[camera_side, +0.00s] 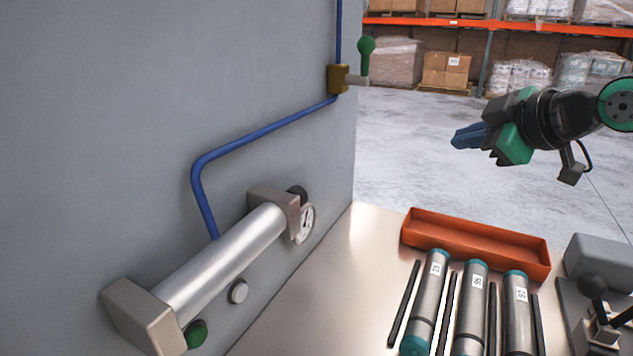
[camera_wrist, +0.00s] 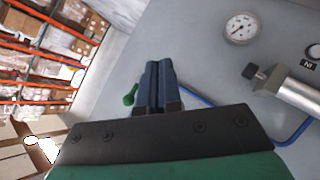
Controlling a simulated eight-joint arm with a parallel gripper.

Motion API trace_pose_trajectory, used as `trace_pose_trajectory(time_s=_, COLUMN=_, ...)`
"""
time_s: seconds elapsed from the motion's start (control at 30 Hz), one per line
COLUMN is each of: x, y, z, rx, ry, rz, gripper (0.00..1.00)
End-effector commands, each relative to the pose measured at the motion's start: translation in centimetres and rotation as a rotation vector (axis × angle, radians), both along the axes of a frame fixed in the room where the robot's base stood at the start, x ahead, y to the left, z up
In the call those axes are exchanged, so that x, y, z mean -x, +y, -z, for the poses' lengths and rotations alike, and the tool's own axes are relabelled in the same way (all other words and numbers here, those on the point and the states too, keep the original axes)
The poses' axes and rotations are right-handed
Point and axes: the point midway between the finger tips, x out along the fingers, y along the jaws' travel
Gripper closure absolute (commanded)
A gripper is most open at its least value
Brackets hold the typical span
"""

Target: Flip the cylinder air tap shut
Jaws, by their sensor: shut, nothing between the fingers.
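The air tap is a brass valve body (camera_side: 338,79) on a blue pipe on the grey wall panel. Its green-knobbed lever (camera_side: 366,52) points up in the side view, in line with the upper pipe run. The silver air cylinder (camera_side: 222,262) is mounted lower on the panel. My gripper (camera_side: 456,139) is shut and empty, in the air to the right of the tap and a little lower in the picture, apart from it. In the wrist view the closed blue fingers (camera_wrist: 158,72) show with the green lever knob (camera_wrist: 131,95) just left of them; the valve body is hidden.
An orange tray (camera_side: 475,236) lies on the bench beyond several upright-labelled metal tubes (camera_side: 472,305) and dark rods. A clamp-like device with a black knob (camera_side: 592,286) stands at the right. A pressure gauge (camera_wrist: 241,28) is on the panel. The air between gripper and tap is clear.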

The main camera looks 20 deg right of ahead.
Motion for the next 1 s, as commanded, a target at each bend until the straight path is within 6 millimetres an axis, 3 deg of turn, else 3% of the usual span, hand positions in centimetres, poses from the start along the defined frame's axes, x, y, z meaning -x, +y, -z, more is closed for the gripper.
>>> trace_pose_trajectory(time_s=0.1, x=-2.5, y=2.3, z=-5.3, rx=0.231, ry=-0.185, rz=-0.163, gripper=1.0)
trace_pose_trajectory(time_s=0.2, x=-3.7, y=3.9, z=-8.7, rx=0.39, ry=-0.314, rz=-0.253, gripper=1.0)
trace_pose_trajectory(time_s=0.3, x=-4.3, y=4.9, z=-10.8, rx=0.495, ry=-0.399, rz=-0.302, gripper=1.0)
trace_pose_trajectory(time_s=0.43, x=-4.5, y=5.4, z=-11.8, rx=0.55, ry=-0.444, rz=-0.326, gripper=1.0)
trace_pose_trajectory(time_s=0.77, x=-4.6, y=5.4, z=-11.8, rx=0.553, ry=-0.444, rz=-0.325, gripper=1.0)
trace_pose_trajectory(time_s=1.0, x=-6.5, y=5.8, z=-11.6, rx=0.552, ry=-0.443, rz=-0.324, gripper=1.0)
